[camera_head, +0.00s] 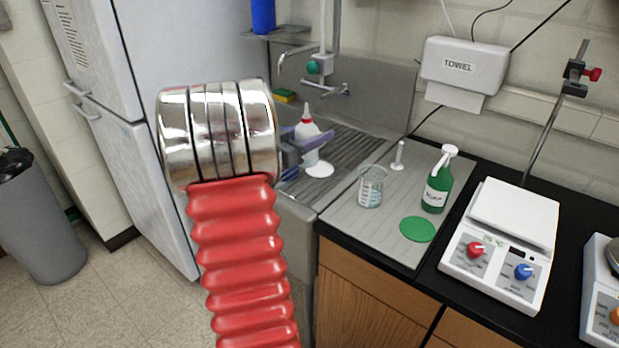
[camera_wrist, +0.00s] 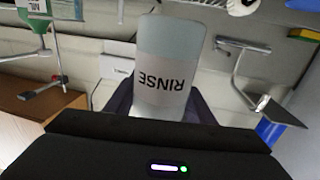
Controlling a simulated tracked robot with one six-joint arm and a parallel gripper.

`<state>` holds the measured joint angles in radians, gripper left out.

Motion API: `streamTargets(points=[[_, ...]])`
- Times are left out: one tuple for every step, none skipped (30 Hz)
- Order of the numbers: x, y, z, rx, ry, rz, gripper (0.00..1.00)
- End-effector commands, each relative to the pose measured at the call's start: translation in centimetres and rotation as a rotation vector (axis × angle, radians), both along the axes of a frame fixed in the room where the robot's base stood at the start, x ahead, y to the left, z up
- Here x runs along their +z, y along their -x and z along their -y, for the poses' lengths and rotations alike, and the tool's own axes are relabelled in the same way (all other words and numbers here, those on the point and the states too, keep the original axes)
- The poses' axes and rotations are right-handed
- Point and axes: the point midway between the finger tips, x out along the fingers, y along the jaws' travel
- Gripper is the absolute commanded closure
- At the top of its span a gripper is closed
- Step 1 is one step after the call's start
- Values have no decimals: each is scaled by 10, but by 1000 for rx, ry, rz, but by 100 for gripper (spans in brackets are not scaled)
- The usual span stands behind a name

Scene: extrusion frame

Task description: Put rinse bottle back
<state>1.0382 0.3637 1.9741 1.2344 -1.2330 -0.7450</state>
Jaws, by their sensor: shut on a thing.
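The rinse bottle (camera_head: 305,126) is white with a red collar and a pale spout, and appears upright over the sink's ribbed drainboard. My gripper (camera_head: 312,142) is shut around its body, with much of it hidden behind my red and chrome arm. In the wrist view my gripper (camera_wrist: 162,104) has a finger on each side of the bottle (camera_wrist: 175,45), whose RINSE label appears upside down. A white round disc (camera_head: 320,169) lies just below the bottle's lower end. I cannot tell whether they touch.
A white hotplate (camera_head: 500,245) is farther right. The faucet (camera_head: 325,65) rises behind the bottle.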

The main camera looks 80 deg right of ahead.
Motion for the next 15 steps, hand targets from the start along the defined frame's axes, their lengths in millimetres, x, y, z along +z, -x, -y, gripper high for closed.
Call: streamTargets(points=[[-8, 0, 0, 1, -4, -4, 80], [-13, -1, 0, 1, -4, -5, 80], [-19, -1, 0, 2, -4, -3, 80], [-24, -1, 0, 2, -5, -4, 80], [-30, -1, 0, 1, -5, -4, 80], [-36, -1, 0, 1, -5, -4, 80], [-41, 0, 0, 1, -4, -4, 80], [-45, 0, 0, 1, -4, -4, 80], [-49, -1, 0, 1, -4, -4, 80], [-51, -1, 0, 2, -3, -3, 80], [-53, -1, 0, 2, -2, -3, 80], [-54, -1, 0, 2, -1, -2, 80], [-55, -1, 0, 2, -1, -1, 80], [-55, -1, 0, 2, -1, -1, 80], [-55, -1, 0, 2, 0, 0, 80]])
